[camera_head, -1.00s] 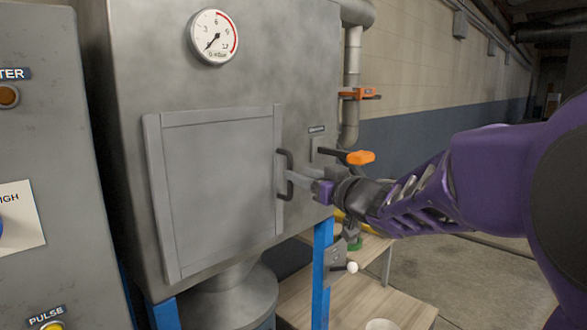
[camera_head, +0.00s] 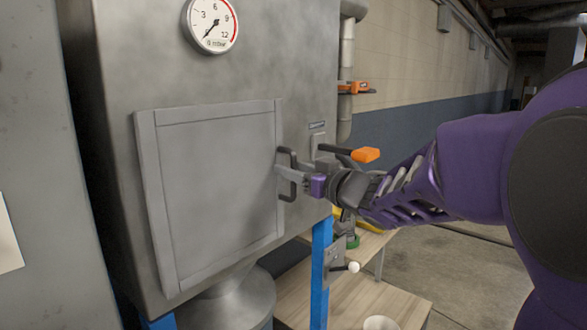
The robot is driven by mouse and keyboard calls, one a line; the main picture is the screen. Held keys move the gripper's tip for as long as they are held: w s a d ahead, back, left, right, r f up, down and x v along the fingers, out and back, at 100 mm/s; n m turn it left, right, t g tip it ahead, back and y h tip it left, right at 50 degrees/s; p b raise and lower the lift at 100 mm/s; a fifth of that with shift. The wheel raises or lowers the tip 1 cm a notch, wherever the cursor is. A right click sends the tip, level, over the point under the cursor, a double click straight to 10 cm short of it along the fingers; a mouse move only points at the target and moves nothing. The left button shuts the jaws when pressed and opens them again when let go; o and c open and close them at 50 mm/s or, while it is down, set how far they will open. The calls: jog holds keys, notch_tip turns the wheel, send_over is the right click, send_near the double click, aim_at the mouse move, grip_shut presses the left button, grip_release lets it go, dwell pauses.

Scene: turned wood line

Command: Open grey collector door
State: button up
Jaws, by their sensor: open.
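The grey collector door (camera_head: 215,190) is a flat panel on the front of the grey collector cabinet (camera_head: 130,60), and it looks closed. Its dark upright bar handle (camera_head: 287,158) is at the door's right edge. My gripper (camera_head: 284,172) is at the handle, with its grey fingers reaching in from the right. The jaws are open, and part of the handle shows beside the fingers. I cannot tell whether they touch it. A lever with an orange grip (camera_head: 365,155) sits on the cabinet just above my wrist.
A pressure gauge (camera_head: 213,24) is above the door. An orange clamp (camera_head: 350,87) is on the pipe behind. Blue legs (camera_head: 321,265) support the cabinet, with a wooden bench (camera_head: 355,300) behind them. Bare floor (camera_head: 460,270) lies to the right.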

grip_shut()
dwell(0.3)
dwell(1.2)
